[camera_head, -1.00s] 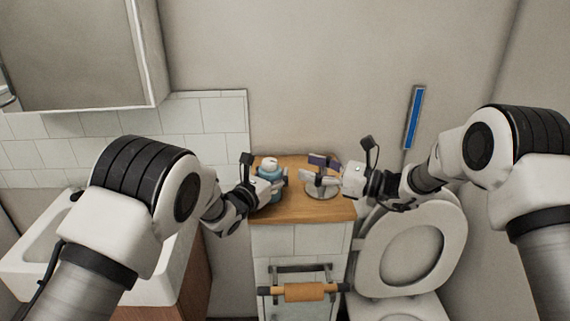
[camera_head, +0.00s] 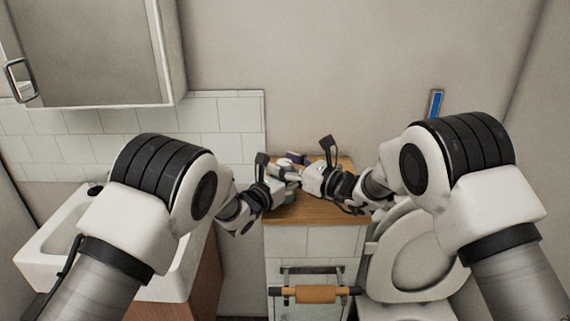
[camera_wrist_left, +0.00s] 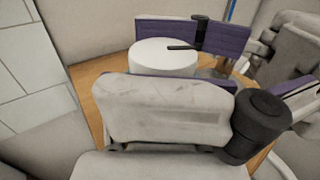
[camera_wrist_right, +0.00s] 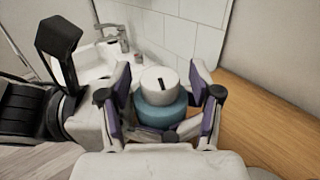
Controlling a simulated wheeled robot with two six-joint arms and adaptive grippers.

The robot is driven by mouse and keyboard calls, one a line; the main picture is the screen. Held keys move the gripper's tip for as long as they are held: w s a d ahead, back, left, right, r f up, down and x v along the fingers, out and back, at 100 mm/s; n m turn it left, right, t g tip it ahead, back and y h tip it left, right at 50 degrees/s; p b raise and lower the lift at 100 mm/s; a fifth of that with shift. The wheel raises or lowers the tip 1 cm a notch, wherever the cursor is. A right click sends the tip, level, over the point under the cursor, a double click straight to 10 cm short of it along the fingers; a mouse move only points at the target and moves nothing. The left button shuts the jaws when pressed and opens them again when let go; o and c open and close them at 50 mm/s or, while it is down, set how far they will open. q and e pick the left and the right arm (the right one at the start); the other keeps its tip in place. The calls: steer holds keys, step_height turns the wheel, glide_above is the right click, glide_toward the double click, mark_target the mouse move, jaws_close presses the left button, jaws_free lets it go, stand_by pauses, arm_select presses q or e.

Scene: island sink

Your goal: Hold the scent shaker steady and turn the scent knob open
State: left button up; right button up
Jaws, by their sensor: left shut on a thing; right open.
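The scent shaker has a teal-blue body (camera_wrist_right: 160,112) and a round white scent knob (camera_wrist_right: 158,79) with a dark mark on its top. The knob also shows in the left wrist view (camera_wrist_left: 160,60), beyond my left gripper's pale finger. My left gripper (camera_head: 284,184) is shut on the shaker's body from the left. My right gripper (camera_head: 296,171) is open, with its purple-padded fingers on either side of the knob in the right wrist view; contact cannot be told. In the head view the grippers hide most of the shaker.
The shaker is on a wooden cabinet top (camera_head: 322,212), with free wood at the right. A wall stands behind.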

steer(key=c, duration=1.2)
steer(key=n+g+y, duration=0.1)
steer(key=n+g, duration=0.1)
steer(key=g, duration=0.1)
steer(key=n+g+y, duration=0.2)
steer(key=shift+w+g, duration=0.15)
steer(key=shift+g, duration=0.25)
steer(key=shift+n+g, duration=0.3)
steer(key=o, duration=1.2)
steer(key=v, duration=1.2)
